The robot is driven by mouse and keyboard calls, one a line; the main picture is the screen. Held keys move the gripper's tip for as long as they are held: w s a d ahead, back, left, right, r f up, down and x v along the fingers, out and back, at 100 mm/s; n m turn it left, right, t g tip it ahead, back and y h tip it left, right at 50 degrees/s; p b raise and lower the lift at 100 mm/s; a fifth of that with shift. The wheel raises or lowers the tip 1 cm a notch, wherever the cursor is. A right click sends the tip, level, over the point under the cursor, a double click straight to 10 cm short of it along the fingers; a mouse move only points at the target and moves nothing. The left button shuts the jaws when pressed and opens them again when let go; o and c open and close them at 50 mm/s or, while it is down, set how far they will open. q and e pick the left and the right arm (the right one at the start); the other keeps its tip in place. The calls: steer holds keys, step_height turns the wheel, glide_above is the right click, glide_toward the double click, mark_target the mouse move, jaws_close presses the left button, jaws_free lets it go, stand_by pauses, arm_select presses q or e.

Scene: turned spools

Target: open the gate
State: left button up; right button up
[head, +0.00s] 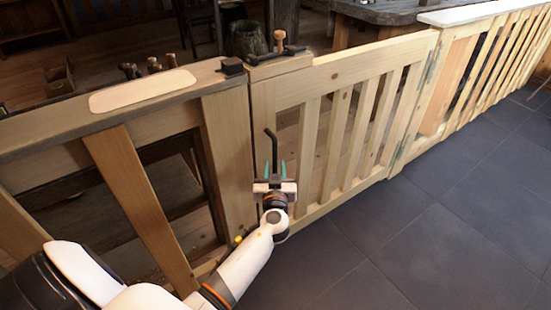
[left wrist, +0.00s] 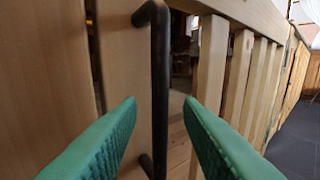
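The wooden slatted gate (head: 341,84) stands in line with the fence and looks closed. Its hinges (head: 430,68) are on its right side. A black upright bar handle (head: 273,148) is on its left stile; it also shows in the left wrist view (left wrist: 160,85). A black latch with a wooden knob (head: 279,42) sits on the gate's top left, beside a black block (head: 232,66) on the post. My left gripper (head: 276,168) is open, its green fingers pointing at the handle. In the wrist view the handle stands between the fingertips (left wrist: 160,103), with no contact visible. My right gripper is out of view.
A fixed fence with a tan pad (head: 142,90) on its rail runs to the left. Another slatted fence (head: 490,60) with a white top runs right. The dark tiled floor (head: 440,230) before the gate is clear. A workbench (head: 390,10) stands behind.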

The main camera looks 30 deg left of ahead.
mark_target(275, 161)
arm_select(q)
steer(key=shift+x, duration=2.15)
steer(key=shift+c, duration=0.3)
jaws_close()
